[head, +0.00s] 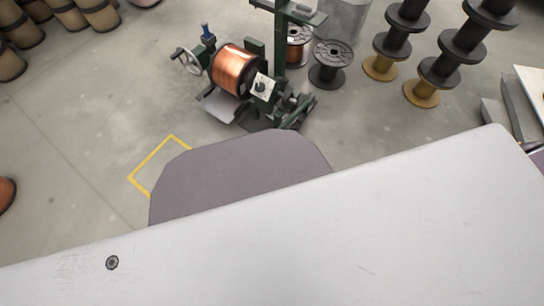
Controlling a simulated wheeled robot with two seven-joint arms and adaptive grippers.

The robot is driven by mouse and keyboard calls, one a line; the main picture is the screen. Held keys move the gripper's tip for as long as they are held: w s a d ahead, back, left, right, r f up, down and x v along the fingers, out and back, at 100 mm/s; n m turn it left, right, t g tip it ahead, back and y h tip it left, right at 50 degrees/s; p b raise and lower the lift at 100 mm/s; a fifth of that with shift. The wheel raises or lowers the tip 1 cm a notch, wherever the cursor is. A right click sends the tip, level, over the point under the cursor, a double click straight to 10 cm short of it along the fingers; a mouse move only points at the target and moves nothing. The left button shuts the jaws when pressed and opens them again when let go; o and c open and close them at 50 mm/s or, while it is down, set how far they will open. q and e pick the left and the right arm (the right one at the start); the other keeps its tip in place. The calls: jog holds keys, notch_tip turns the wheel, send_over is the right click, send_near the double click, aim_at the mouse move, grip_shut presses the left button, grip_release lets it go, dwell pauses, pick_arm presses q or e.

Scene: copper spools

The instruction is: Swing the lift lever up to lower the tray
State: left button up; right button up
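A green winding machine (252,50) stands on the floor at the upper middle of the head view. It carries a large copper spool (233,68). A grey plate (217,106), perhaps the tray, shows low under the spool at its left. A dark bar (299,112) slants at the machine's lower right; I cannot tell whether it is the lift lever. A blue-topped handle (207,32) stands upright at the machine's left, near a handwheel (187,61). Neither of my grippers shows.
Stacks of black spools (448,68) on yellow bases stand further right. Brown drums (98,14) stand at the upper left. A yellow floor marking (150,157) lies left of centre. The floor left of the machine is clear.

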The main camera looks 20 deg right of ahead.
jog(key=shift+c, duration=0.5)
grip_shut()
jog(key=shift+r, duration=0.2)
